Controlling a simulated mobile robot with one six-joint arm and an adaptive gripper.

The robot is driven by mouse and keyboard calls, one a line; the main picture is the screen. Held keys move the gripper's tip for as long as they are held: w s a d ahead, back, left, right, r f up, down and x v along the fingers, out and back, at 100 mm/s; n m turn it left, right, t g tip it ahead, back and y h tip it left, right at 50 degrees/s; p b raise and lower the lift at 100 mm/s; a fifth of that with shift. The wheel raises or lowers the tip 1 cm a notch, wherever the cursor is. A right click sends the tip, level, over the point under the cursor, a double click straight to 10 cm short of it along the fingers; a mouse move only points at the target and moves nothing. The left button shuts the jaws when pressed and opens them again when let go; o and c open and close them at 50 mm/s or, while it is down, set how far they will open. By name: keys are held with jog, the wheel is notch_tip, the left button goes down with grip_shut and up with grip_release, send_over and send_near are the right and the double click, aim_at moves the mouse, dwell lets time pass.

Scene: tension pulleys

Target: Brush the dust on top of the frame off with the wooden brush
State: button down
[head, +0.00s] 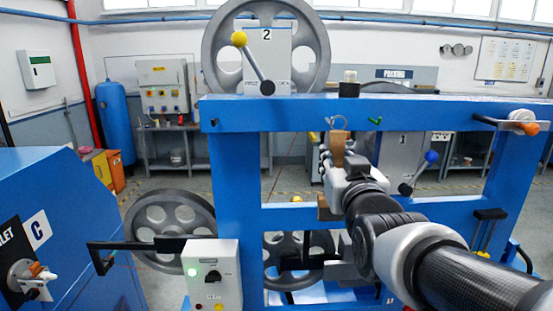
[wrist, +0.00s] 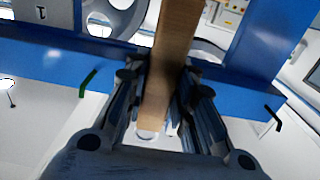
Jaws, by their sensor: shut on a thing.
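My gripper (head: 338,166) is in front of the blue frame, just below its top beam (head: 290,113). It is shut on the wooden brush (head: 339,139), whose brown upper end stands above the fingers in the head view. In the wrist view the brush (wrist: 172,60) is a long wooden strip running up between the two fingers (wrist: 160,95). A brown block (head: 325,208) shows below my gripper and may be the brush's lower end. A pale loop (head: 336,122) shows at the beam just above the brush. The dust on top of the frame cannot be made out.
A black fitting with a pale top (head: 349,85) stands on the beam. A green hook (head: 375,121) is on its face, and an orange-handled lever (head: 524,127) at its right end. A control box (head: 211,270) stands front left. Large grey pulleys (head: 170,226) are behind.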

jog(key=shift+s+b, duration=0.75)
jog(key=shift+s, duration=1.05)
jog(key=shift+s, duration=0.2)
jog(key=w+f+b, duration=0.2)
jog(key=f+b, duration=0.3)
jog(key=f, duration=0.9)
jog(key=w+f+b, duration=0.3)
jog(key=f+b, duration=0.1)
jog(key=f, duration=1)
jog(key=w+f+b, duration=0.3)
jog(key=f+b, duration=0.2)
jog(key=f, duration=1)
jog(key=shift+w+b, duration=0.15)
jog(key=shift+b, duration=0.15)
jog(key=shift+f, duration=0.1)
